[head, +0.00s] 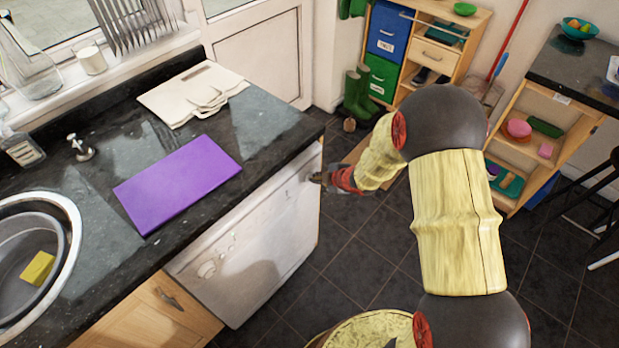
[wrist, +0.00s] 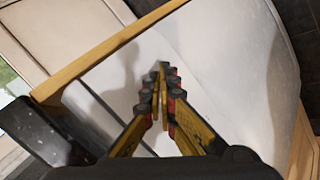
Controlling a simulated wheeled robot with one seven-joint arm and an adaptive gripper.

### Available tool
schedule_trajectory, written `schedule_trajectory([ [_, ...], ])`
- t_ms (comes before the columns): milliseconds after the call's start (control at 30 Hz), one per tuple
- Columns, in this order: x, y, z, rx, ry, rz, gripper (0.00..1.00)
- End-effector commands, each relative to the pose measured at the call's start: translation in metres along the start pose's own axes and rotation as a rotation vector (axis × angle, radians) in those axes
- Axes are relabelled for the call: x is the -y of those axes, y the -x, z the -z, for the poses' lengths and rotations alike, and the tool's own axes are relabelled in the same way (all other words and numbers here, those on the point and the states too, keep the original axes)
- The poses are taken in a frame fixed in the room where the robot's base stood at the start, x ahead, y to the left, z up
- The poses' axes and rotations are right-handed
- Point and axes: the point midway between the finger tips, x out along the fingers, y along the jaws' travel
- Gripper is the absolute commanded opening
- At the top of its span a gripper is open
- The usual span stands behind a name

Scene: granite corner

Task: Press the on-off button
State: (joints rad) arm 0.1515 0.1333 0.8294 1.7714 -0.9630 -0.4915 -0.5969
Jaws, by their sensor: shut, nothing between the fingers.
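A white appliance (head: 250,245) is built in under the dark worktop, and its front faces my arm. A round knob (head: 207,270) shows at the left end of its front. I cannot make out the on-off button itself; the gripper may hide it. My gripper (head: 316,178) is shut and empty, at the right upper end of the front. In the wrist view the fingertips (wrist: 160,70) come together against the white panel (wrist: 220,70). They are touching it or very close to it; I cannot tell which.
The worktop (head: 95,200) above holds a purple board (head: 178,183) and cream boards (head: 193,93). A sink basin (head: 25,255) with a yellow sponge is at the left. Shelves (head: 540,150) stand at the right. Dark floor tiles (head: 350,255) are clear in front of the appliance.

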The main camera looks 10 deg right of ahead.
Motion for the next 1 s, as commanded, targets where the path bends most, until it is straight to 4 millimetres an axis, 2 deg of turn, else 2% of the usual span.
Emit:
schedule_trajectory([
  [567, 0.006, 0.009, -0.006, 0.000, -0.001, 0.000, 0.00],
  [1000, 0.025, 0.036, -0.026, 0.002, -0.003, 0.000, 0.00],
])
